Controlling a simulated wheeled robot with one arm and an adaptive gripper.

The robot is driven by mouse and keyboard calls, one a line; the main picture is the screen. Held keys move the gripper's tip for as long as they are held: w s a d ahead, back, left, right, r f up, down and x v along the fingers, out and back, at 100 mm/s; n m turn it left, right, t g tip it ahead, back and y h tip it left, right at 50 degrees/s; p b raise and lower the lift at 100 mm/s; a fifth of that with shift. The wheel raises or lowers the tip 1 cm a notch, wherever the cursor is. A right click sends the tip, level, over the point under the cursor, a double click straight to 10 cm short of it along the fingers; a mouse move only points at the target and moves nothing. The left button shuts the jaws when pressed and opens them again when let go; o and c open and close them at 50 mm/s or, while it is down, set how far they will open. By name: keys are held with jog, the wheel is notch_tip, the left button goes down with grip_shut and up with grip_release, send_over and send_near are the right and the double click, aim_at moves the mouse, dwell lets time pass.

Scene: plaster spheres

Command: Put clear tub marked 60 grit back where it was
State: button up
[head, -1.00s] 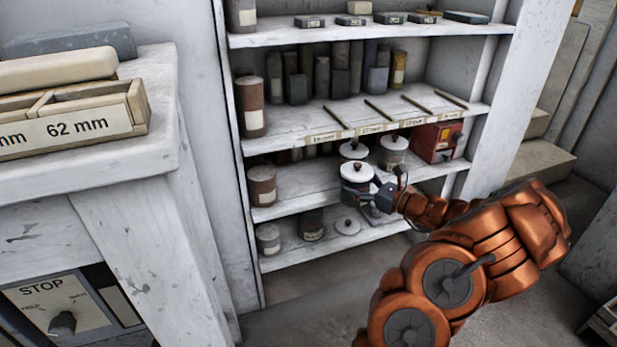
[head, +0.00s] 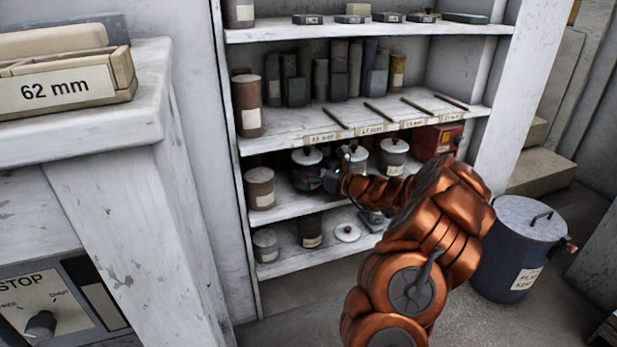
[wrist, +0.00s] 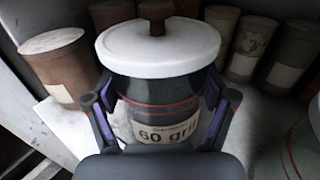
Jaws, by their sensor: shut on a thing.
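The clear tub marked 60 grit (wrist: 150,88) fills the middle of the wrist view, upright. It has a white lid (wrist: 160,47) with a brown knob and a label on its front. My gripper (wrist: 157,106) is shut on the tub, one finger on each side. In the head view the tub (head: 306,174) is at the third shelf (head: 287,208), left of two similar lidded tubs, partly hidden by my gripper (head: 329,180). I cannot tell whether its base touches the shelf.
Two lidded tubs (head: 394,158) and a red box (head: 437,141) stand to the right. A brown canister (head: 259,188) stands to the left; several more show behind in the wrist view (wrist: 247,47). The shelf above (head: 290,125) is close overhead. A lidded bin (head: 520,250) stands on the floor.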

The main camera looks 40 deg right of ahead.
jog(key=shift+f, duration=0.75)
jog(key=shift+s+f, duration=0.1)
jog(key=shift+f, duration=0.05)
jog(key=o, duration=1.1)
jog(key=shift+s+d+r, duration=0.15)
jog(key=shift+s+r, duration=0.05)
jog(key=shift+s, duration=0.05)
jog(key=p+v, duration=0.3)
jog(key=v, duration=0.7)
jog(key=shift+v, duration=0.75)
jog(key=shift+f, duration=0.1)
